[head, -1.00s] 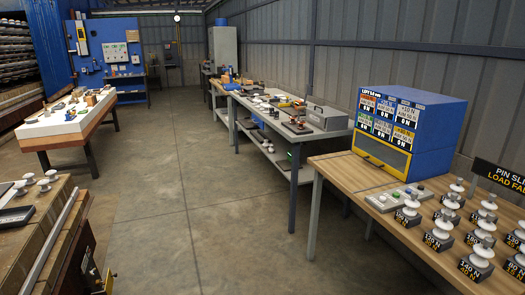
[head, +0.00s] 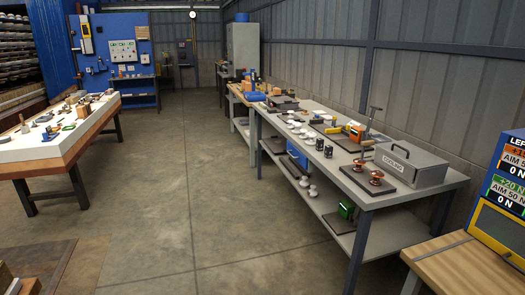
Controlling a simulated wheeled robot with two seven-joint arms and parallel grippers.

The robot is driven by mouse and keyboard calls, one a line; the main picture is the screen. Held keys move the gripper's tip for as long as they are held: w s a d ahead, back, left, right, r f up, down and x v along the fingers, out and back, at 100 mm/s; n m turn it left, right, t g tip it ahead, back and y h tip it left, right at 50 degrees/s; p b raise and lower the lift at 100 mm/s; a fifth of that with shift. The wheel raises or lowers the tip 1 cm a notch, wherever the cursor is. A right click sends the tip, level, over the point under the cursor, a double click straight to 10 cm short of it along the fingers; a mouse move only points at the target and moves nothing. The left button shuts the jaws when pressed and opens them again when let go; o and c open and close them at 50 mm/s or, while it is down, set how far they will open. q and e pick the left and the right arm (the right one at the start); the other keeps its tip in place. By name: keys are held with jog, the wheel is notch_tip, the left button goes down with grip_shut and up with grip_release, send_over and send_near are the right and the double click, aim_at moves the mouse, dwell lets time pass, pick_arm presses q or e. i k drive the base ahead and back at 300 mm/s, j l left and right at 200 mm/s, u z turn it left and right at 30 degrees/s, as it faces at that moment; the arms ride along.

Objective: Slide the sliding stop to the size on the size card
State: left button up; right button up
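I cannot make out a sliding stop or a size card at this distance. A long grey workbench (head: 325,172) along the right wall holds several small tools and parts. A white-topped table (head: 45,146) at the left holds several small items, too small to tell apart. Neither of my grippers shows in the head view.
A grey box marked "COOLING" (head: 409,166) stands on the grey bench. A wooden bench with a blue panel (head: 503,200) is at the right edge. A blue tool board (head: 121,50) stands at the back left. The concrete floor (head: 180,190) between the tables is clear.

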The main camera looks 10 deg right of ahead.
aim_at(347, 127)
jog(key=i+z, duration=0.2)
jog(key=i, duration=0.25)
jog(key=i+z, duration=0.2)
jog(key=i, duration=0.3)
jog(key=i+z, duration=0.25)
jog(key=i, duration=0.2)
jog(key=i+j+z, duration=0.2)
jog(key=i, duration=0.3)
jog(key=i+j+z, duration=0.2)
jog(key=i, duration=0.25)
jog(key=i+j, duration=0.2)
jog(key=i+j+z, duration=0.1)
jog(key=j, duration=0.25)
jog(key=i+j, duration=0.2)
jog(key=j, duration=0.15)
jog(key=i+j, duration=0.15)
jog(key=j, duration=0.25)
jog(key=i+j, duration=0.2)
jog(key=j, duration=0.15)
jog(key=i+j, duration=0.15)
jog(key=j, duration=0.2)
